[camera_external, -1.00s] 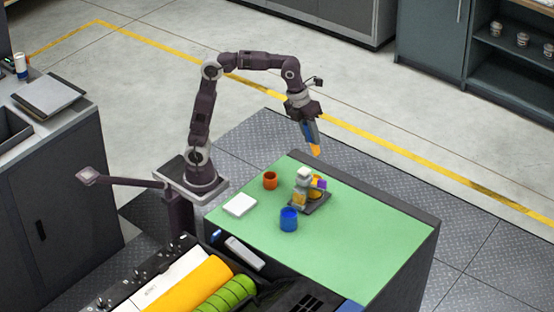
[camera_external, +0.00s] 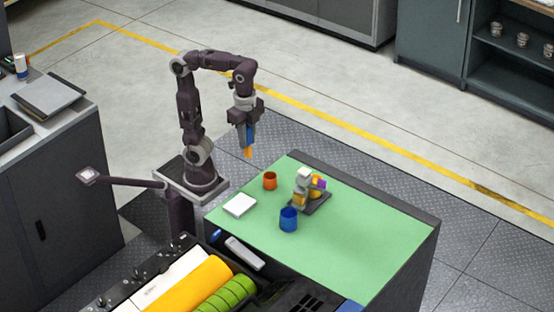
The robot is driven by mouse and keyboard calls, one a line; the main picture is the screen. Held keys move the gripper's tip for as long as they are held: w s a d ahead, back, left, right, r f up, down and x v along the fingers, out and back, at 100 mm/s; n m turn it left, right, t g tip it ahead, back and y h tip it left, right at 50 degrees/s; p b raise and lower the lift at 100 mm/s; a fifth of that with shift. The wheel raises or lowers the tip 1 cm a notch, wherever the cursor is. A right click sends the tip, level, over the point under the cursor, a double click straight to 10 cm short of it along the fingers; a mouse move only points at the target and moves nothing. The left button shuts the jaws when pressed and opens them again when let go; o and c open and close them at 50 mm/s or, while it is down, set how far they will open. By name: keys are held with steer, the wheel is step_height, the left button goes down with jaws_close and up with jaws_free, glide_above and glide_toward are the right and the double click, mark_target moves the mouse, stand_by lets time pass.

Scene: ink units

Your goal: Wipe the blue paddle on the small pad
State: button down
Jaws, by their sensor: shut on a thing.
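My gripper (camera_external: 245,122) is shut on the blue paddle (camera_external: 249,134), which points down with an orange lower end. It hangs in the air above the back left edge of the green table, apart from everything. The small pad (camera_external: 240,205), white and square, lies flat at the left of the green table top (camera_external: 345,245). The paddle is above and behind the pad in the picture. The gripper's fingers are small here and partly hide the paddle's upper part.
An orange-red cup (camera_external: 270,181) stands right of the pad, and a blue cup (camera_external: 289,220) stands nearer the front. A dark tray (camera_external: 319,205) holds several small coloured things. The right part of the green top is clear. A low dark ledge (camera_external: 370,188) runs along the back edge.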

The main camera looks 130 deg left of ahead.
steer(key=shift+s+d+f+n, duration=0.15)
steer(key=shift+s+d+n, duration=0.15)
steer(key=shift+s+n, duration=0.2)
glide_above(246, 199)
steer(key=shift+h, duration=0.3)
step_height(246, 199, down, 16)
steer(key=shift+a+r, duration=0.15)
steer(key=shift+r, duration=0.05)
steer(key=shift+s+f, duration=0.1)
steer(key=shift+f, duration=0.45)
